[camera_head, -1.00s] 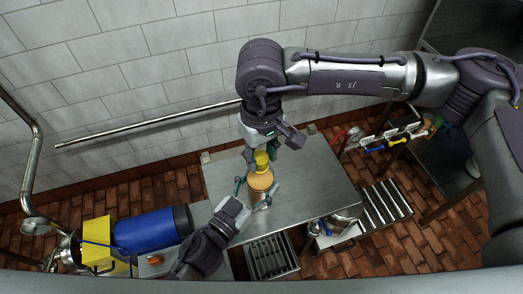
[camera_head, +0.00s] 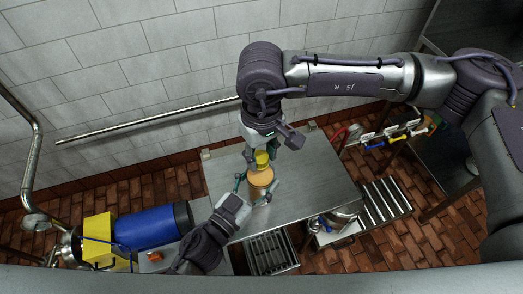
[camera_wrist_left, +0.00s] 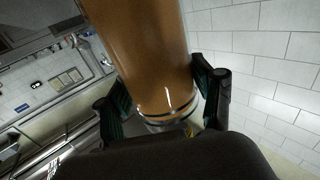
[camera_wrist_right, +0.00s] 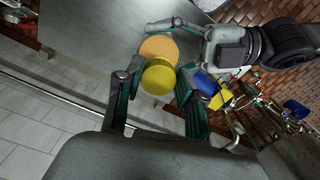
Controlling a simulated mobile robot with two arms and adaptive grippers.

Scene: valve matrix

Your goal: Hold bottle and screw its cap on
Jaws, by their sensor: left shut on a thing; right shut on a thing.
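The amber-brown bottle (camera_head: 261,179) stands roughly upright over the steel table in the head view. My left gripper (camera_head: 256,190) is shut around its body from the near side, and the left wrist view shows the bottle (camera_wrist_left: 148,55) between the two fingers. The yellow cap (camera_head: 262,158) is at the bottle's top. My right gripper (camera_head: 263,149) comes from above and is shut on the cap. The right wrist view shows the cap (camera_wrist_right: 158,78) between its fingers, overlapping the bottle's orange shoulder (camera_wrist_right: 158,47). The thread and the seat of the cap are hidden.
The steel table (camera_head: 310,190) is clear to the right of the bottle. A blue cylinder (camera_head: 153,228) with a yellow bracket (camera_head: 98,240) lies at the left. A tiled wall with a rail (camera_head: 150,123) stands behind. A grated drain (camera_head: 270,254) is at the near edge.

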